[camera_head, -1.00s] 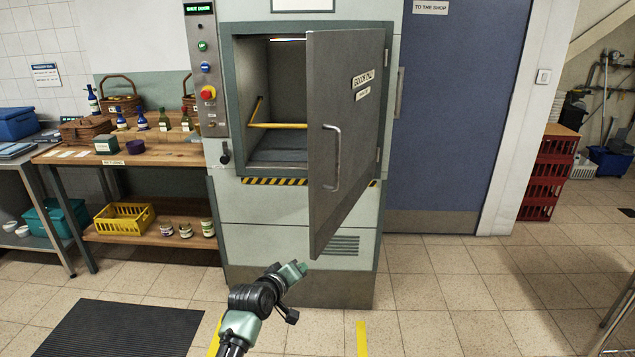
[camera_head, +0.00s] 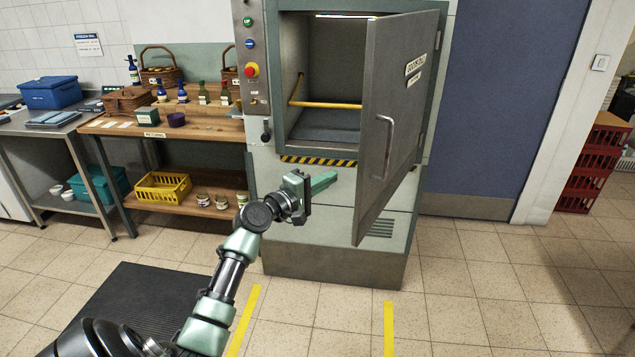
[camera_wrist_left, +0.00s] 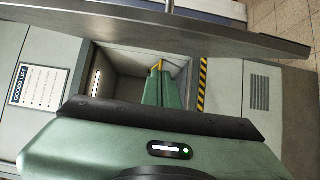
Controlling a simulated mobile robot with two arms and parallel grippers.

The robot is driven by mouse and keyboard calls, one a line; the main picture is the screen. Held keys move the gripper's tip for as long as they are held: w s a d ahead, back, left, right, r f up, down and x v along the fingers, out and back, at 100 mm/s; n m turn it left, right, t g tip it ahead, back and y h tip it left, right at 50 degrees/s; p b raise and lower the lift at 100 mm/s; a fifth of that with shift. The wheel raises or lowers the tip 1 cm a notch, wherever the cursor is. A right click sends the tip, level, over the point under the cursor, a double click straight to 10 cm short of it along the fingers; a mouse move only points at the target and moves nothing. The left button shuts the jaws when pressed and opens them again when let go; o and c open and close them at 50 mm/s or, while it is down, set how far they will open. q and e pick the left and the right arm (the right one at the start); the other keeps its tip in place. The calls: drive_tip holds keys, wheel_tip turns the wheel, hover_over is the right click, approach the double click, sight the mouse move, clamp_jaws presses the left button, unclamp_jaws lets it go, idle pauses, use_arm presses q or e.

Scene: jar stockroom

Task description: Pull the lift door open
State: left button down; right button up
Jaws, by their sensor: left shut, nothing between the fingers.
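The grey lift door (camera_head: 398,120) stands ajar, swung out toward me on its right-hand hinges, with a bar handle (camera_head: 388,146) on its outer face. Behind it the lift compartment (camera_head: 330,120) is open to view, with a yellow bar (camera_head: 325,104) across it. My left gripper (camera_head: 325,183) is shut and empty. It is in front of the lift below the opening, left of the door's free edge and not on the handle. In the left wrist view the gripper fingers (camera_wrist_left: 163,90) point at the compartment, and the door (camera_wrist_left: 215,32) crosses the top. My right gripper is not in view.
A control panel (camera_head: 250,60) is left of the opening. A wooden bench (camera_head: 195,128) with bottles and baskets stands at the left. Red crates (camera_head: 590,170) stand at the far right. The tiled floor before the lift is clear, with yellow strips (camera_head: 388,325) and a dark mat (camera_head: 140,305).

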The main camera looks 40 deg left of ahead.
use_arm(q)
drive_tip(key=w+d+p, duration=0.2)
drive_tip(key=w+d, duration=0.1)
drive_tip(key=d, duration=0.1)
drive_tip(key=shift+w+d+p, duration=0.1)
drive_tip(key=shift+w+p, duration=0.2)
drive_tip(key=shift+w, duration=0.1)
drive_tip(key=shift+f, duration=0.1)
